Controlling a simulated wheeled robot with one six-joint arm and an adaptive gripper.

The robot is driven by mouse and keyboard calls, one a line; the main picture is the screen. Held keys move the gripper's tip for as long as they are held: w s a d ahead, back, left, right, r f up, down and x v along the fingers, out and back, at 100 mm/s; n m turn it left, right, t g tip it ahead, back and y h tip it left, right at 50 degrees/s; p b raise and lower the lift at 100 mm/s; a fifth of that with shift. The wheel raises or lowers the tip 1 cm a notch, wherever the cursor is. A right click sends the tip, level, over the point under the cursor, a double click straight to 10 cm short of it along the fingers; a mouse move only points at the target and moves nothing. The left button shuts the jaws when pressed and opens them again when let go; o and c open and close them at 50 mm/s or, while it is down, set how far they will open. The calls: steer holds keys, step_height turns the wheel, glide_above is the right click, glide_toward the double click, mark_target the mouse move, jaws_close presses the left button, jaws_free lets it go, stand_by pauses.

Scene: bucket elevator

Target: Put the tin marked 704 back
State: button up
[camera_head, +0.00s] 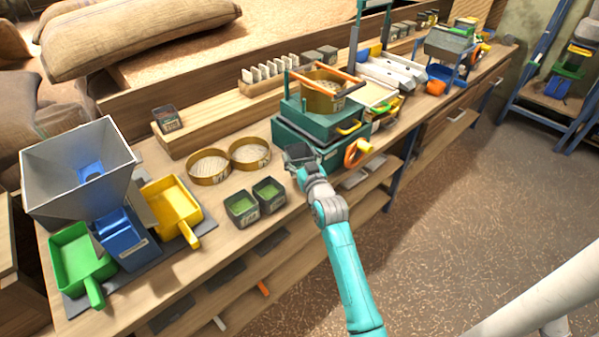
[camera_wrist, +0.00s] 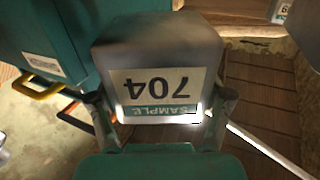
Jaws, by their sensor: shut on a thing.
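The tin marked 704 (camera_wrist: 158,48) is grey, with a white label that appears upside down in the wrist view. My gripper (camera_wrist: 160,108) is shut on it, one finger at each side. In the head view my gripper (camera_head: 306,164) holds the dark tin (camera_head: 299,151) beside the front left of the teal sieving machine (camera_head: 295,137). Whether the tin touches the bench is unclear. Two open tins with green contents (camera_head: 241,208) (camera_head: 268,194) stand on the bench to the left. Another dark tin (camera_head: 167,119) sits on the raised wooden ledge (camera_head: 200,129).
Two round sieves (camera_head: 209,167) (camera_head: 250,153) lie behind the green-filled tins. The teal machine's housing (camera_wrist: 45,38) and yellow handle (camera_wrist: 38,91) are close at left in the wrist view. A grey hopper (camera_head: 75,170) and coloured scoops (camera_head: 171,205) fill the bench's left end.

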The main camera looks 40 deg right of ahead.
steer(key=shift+f, duration=3.3)
steer(key=shift+f, duration=0.15)
steer(key=o, duration=1)
steer(key=shift+v, duration=3.8)
